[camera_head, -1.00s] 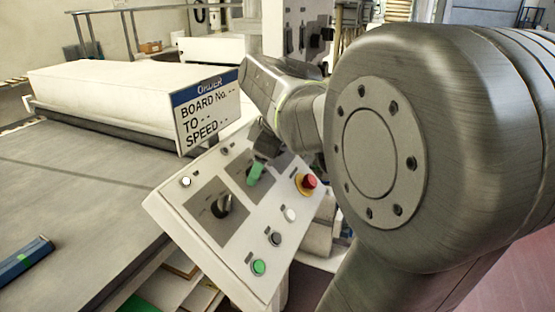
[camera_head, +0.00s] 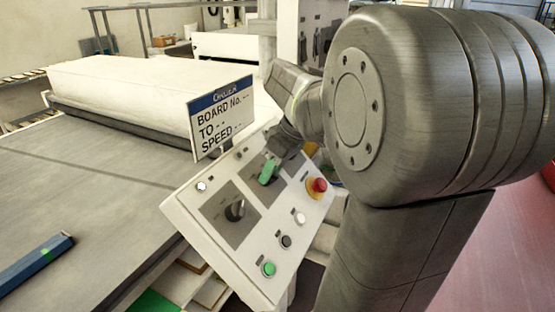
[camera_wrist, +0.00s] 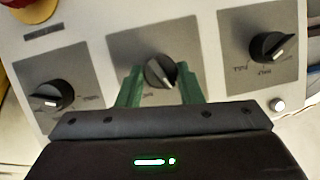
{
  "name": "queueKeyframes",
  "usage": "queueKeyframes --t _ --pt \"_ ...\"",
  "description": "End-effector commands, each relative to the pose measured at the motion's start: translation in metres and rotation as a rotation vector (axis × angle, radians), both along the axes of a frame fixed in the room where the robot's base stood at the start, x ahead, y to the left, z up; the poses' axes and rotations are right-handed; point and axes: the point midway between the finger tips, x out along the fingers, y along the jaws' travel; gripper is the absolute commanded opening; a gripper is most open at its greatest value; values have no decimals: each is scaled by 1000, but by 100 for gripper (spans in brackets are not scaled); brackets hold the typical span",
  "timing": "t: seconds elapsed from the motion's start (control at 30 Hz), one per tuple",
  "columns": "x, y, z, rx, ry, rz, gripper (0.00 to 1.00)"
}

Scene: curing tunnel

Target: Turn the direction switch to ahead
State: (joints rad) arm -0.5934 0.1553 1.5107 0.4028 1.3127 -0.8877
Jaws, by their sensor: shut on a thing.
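The white control panel (camera_head: 190,210) slants up beside the table in the head view. The wrist view shows three black rotary knobs on dark plates: a left knob (camera_wrist: 50,95), a middle knob (camera_wrist: 160,73) and a right knob (camera_wrist: 270,46). Their labels are too small to read surely, so I cannot tell which is the direction switch by name. My gripper (camera_wrist: 160,88) has its green fingers on both sides of the middle knob, shut on it. The middle knob's pale pointer is tilted. In the head view my gripper (camera_head: 268,172) hides that knob.
A red emergency button (camera_head: 317,186) sits near my fingers on the panel. Green (camera_head: 268,269), black (camera_head: 286,241) and white (camera_head: 300,218) buttons line its lower right. An order sign (camera_head: 222,118) stands behind the panel. A blue bar (camera_head: 35,262) lies on the grey table (camera_head: 90,190).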

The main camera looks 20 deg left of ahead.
Motion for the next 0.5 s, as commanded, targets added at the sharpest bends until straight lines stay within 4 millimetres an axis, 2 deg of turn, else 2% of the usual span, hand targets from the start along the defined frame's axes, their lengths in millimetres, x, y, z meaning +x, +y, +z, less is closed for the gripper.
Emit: queueKeyframes --t 0.03,0.5 --pt "1 -1 4 1 34 -32 10" --pt "4 -3 1 26 349 -349 10"
